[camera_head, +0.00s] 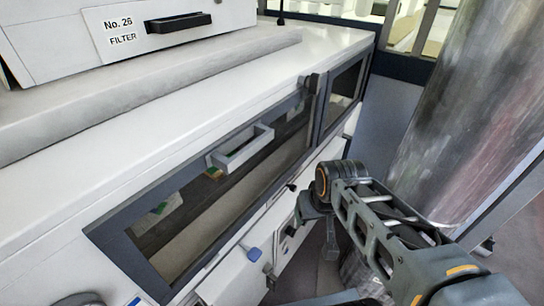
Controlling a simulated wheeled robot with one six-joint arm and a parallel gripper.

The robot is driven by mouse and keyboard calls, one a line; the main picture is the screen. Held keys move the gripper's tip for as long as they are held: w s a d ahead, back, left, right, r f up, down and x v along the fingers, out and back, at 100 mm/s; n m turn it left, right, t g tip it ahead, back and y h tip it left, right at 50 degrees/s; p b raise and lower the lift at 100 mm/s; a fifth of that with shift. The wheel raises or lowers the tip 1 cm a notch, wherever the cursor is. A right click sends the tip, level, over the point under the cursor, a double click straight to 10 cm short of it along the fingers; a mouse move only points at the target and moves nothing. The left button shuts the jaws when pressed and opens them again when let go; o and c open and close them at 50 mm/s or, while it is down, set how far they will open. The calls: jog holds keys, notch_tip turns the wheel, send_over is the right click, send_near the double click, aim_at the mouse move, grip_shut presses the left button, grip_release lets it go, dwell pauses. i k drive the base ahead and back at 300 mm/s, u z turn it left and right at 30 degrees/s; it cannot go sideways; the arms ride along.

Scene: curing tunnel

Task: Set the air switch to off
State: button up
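A white panel (236,281) runs below the windowed front of the tunnel. A blue knob or tag (254,254) sits on it. Small dark controls (290,231) show further right, partly behind my arm, and a small black lever (291,187) stands above them. No label is readable here, so I cannot tell which one is the air switch or how it is set. My arm reaches in from the lower right. Its dark end with my gripper (312,207) is close to the dark controls. The fingers are not clear, and I cannot tell whether they touch anything.
A white box marked "No. 26 FILTER" (60,45) stands on top. A large metal cylinder (462,110) rises at the right, close to my arm. Some floor shows at the lower right.

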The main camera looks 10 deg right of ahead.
aim_at(290, 230)
jog(key=z, duration=0.05)
jog(key=k, duration=1.2)
jog(key=u, duration=0.65)
jog(key=i, duration=0.95)
jog(key=z, duration=0.6)
